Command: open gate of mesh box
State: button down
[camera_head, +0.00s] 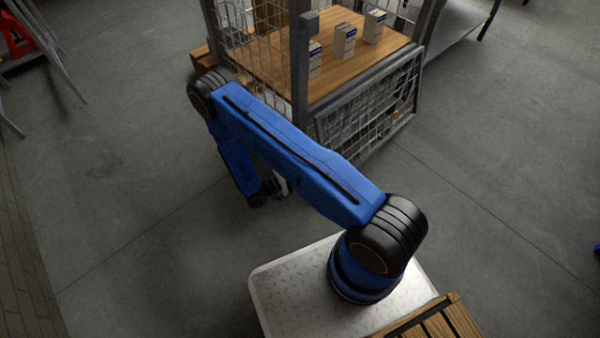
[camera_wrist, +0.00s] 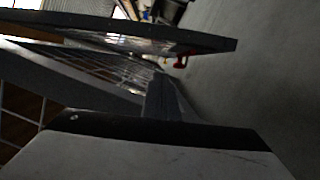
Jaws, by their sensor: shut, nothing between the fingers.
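The mesh box (camera_head: 301,70) stands at the top centre of the head view, with grey posts and wire mesh sides. A framed mesh panel, which looks like its gate (camera_head: 368,108), covers the lower front and appears to hang folded down. Above it the front is open, showing a wooden shelf. My gripper (camera_head: 277,187) is low in front of the box's left corner, apart from it and partly hidden by my blue arm. It is shut and empty. In the wrist view, grey frame bars and mesh (camera_wrist: 75,66) run across the upper left, dark and at an angle.
Small white boxes (camera_head: 345,40) stand on the wooden shelf (camera_head: 270,62). A grey rack with a red item (camera_head: 18,35) is at the far left. Another flat structure (camera_head: 455,25) adjoins the box at the right. The concrete floor is clear around the box's front.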

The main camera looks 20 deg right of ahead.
jog(key=shift+s+d+r, duration=0.3)
jog(key=shift+s+d, duration=0.55)
jog(key=shift+d, duration=0.05)
jog(key=shift+s+d+r, duration=0.3)
jog(key=shift+s+d, duration=0.55)
jog(key=shift+d, duration=0.05)
jog(key=s+d+r+n, duration=0.2)
jog(key=s+n, duration=0.1)
jog(key=s, duration=0.4)
jog(key=shift+s+d+r+n+t, duration=0.15)
jog(key=shift+d+r+n+t, duration=0.15)
jog(key=shift+r+t, duration=0.1)
jog(key=shift+a, duration=0.1)
